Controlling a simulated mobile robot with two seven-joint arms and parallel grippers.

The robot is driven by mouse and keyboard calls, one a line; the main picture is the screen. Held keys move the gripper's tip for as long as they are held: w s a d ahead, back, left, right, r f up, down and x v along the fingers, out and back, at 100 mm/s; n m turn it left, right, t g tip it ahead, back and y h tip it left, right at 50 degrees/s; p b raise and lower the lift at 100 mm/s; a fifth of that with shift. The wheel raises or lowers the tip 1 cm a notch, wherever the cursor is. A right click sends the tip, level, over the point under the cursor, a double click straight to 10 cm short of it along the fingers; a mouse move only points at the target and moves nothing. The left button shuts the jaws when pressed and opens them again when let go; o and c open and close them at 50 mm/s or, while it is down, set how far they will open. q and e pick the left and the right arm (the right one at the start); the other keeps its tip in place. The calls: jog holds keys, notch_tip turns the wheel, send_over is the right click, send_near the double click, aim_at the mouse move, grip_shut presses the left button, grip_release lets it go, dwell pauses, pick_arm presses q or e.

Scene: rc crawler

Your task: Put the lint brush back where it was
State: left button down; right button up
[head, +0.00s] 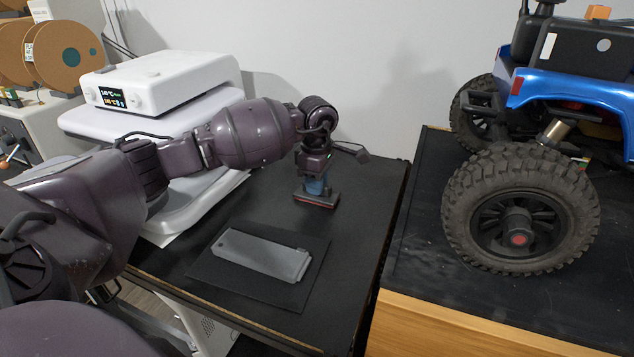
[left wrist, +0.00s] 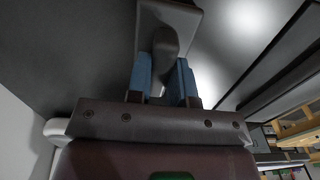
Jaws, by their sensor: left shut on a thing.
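My left gripper (head: 315,184) hangs pointing down over the back of the black table. Its blue fingers are shut on the lint brush (head: 315,201), whose wide dark head with a reddish edge shows below the fingertips. I cannot tell whether the head touches the table top or hangs just above it. In the left wrist view, the dark handle of the lint brush (left wrist: 165,42) sits between the two blue fingers of my left gripper (left wrist: 163,80), and its wide grey head lies beyond. My right gripper is not in view.
A grey flat case (head: 262,255) lies on a dark mat (head: 212,264) in front of the brush. A white machine with a display (head: 160,80) stands at left. A blue crawler with a big tyre (head: 520,208) stands on the right table (head: 425,245). Bare table lies right of the brush.

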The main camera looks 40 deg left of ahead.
pick_arm(q)
jog(key=shift+f, duration=0.1)
jog(key=c, duration=1)
grip_release()
notch_tip(320, 180, up, 12)
jog(key=shift+r, duration=0.15)
